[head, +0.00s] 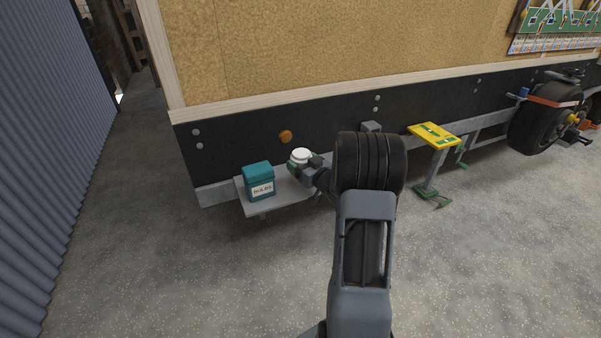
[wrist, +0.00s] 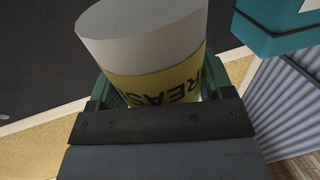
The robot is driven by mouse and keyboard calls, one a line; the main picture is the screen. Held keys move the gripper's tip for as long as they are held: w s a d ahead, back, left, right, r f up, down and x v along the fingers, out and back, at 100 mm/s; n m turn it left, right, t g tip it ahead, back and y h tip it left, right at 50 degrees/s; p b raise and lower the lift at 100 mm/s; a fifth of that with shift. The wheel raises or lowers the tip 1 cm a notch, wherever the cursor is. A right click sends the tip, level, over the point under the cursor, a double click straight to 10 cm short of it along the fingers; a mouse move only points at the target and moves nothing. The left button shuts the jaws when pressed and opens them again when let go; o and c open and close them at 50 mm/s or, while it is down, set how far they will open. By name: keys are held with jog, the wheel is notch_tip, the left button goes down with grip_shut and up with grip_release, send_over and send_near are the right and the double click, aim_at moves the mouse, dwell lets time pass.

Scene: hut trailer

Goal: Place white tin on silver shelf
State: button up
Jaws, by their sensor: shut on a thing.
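The white tin (head: 300,156) has a yellow label with dark letters, partly readable as "REAS" in the wrist view (wrist: 145,45). My gripper (head: 308,168) is shut on the tin, with green finger pads on both sides of it. The silver shelf (head: 232,211) is a small flat ledge at the lower edge of the trailer. The tin is at the shelf's back right part in the head view. My gripper hides its base, so I cannot tell whether it touches the shelf.
A teal box (head: 258,181) with a white label stands on the shelf left of the tin; it also shows in the wrist view (wrist: 275,30). An orange round lamp (head: 285,136) is on the dark trailer side above. A yellow-topped stand (head: 434,134) is to the right.

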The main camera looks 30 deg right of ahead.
jog(key=shift+w+a+f+b, duration=0.15)
jog(key=shift+f+b, duration=0.5)
jog(key=shift+f, duration=1.05)
jog(key=shift+f, duration=0.2)
jog(key=o, duration=1.2)
jog(key=shift+c, duration=0.2)
